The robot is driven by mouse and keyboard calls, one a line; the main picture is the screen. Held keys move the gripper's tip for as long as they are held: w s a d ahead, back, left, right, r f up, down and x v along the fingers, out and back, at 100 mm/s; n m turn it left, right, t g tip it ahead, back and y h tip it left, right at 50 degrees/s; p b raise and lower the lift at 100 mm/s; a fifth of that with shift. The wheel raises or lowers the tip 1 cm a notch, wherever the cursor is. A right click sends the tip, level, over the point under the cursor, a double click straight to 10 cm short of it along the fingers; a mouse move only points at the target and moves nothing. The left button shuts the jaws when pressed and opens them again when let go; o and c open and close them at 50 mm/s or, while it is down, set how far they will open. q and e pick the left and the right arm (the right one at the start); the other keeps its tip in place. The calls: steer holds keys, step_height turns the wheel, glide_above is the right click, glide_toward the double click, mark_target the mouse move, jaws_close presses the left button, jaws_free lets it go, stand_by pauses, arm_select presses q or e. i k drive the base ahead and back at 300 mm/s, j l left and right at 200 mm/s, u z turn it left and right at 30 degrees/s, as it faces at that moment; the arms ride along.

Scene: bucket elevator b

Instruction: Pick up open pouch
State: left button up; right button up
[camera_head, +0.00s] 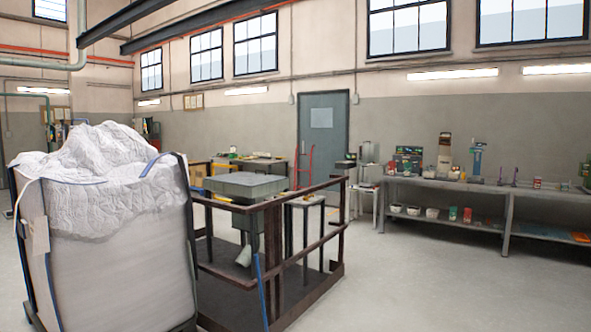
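I cannot make out an open pouch for certain in the head view. A large white bulk bag (120,270), heaped with crumpled white material at its top, stands at the left in a dark frame. A small pale tag or pouch (39,236) hangs at its left edge; I cannot tell which it is. Several small items on the long bench at the right are too small to identify. Neither of my grippers shows.
A railed platform (320,262) with a grey-topped machine (245,184) stands right of the bag. A long grey bench (470,187) runs along the right wall. A red hand truck (304,165) stands near the grey door (322,130). The floor (440,285) at front right is clear.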

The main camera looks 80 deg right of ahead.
mark_target(408, 165)
steer(key=z, duration=3.5)
